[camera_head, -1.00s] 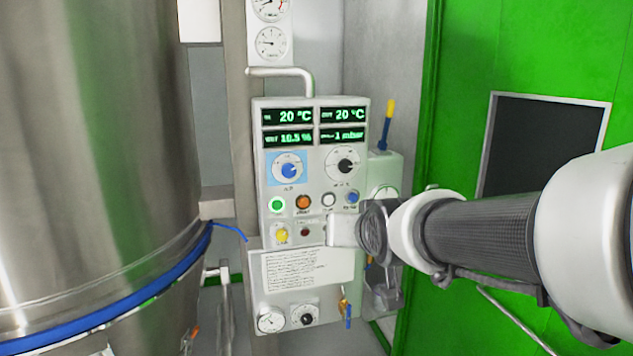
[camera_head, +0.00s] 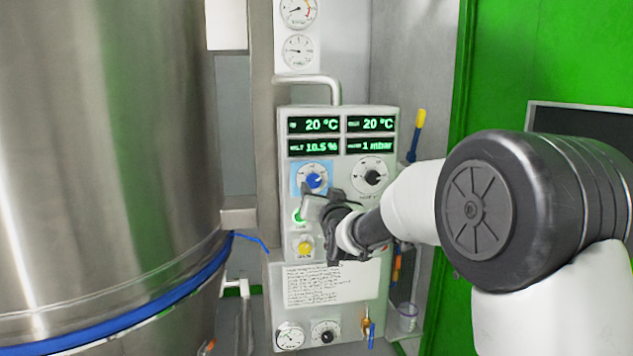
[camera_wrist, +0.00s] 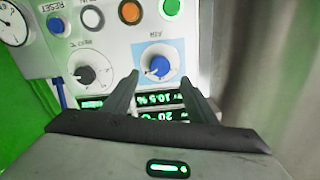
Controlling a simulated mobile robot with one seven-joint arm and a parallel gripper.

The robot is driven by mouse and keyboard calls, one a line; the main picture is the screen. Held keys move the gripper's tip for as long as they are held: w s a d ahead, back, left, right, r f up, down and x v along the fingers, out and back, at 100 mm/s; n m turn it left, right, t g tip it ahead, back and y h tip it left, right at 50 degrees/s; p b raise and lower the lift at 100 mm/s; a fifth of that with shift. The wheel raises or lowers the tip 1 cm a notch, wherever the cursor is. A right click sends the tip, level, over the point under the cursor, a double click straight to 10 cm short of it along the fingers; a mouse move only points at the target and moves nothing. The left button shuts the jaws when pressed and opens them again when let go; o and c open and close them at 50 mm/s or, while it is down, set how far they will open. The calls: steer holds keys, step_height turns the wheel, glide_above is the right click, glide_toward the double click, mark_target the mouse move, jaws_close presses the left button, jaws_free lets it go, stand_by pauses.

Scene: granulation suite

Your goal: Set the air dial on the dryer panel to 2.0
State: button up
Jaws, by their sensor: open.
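The dryer panel (camera_head: 340,150) is a white box with four green readouts at its top. The air dial (camera_head: 314,180) is a blue knob on a white round scale with a light blue backing. It also shows in the wrist view (camera_wrist: 160,67), where the panel appears upside down. Its setting is too small to read. My gripper (camera_head: 318,200) is at the panel, just below the air dial in the head view. In the wrist view my open, empty fingers (camera_wrist: 158,76) stand either side of the dial's line; I cannot tell whether they touch it.
A black-knobbed dial (camera_head: 373,177) sits right of the air dial. A large steel vessel (camera_head: 110,150) stands at left. A green door frame (camera_head: 500,70) is at right.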

mark_target(314, 182)
steer(key=p+x, duration=0.1)
steer(key=x, duration=0.6)
steer(key=shift+w+a, duration=0.1)
steer(key=shift+w, duration=0.2)
steer(key=c, duration=1.1)
steer(key=shift+o, duration=0.2)
steer(key=shift+f, duration=0.1)
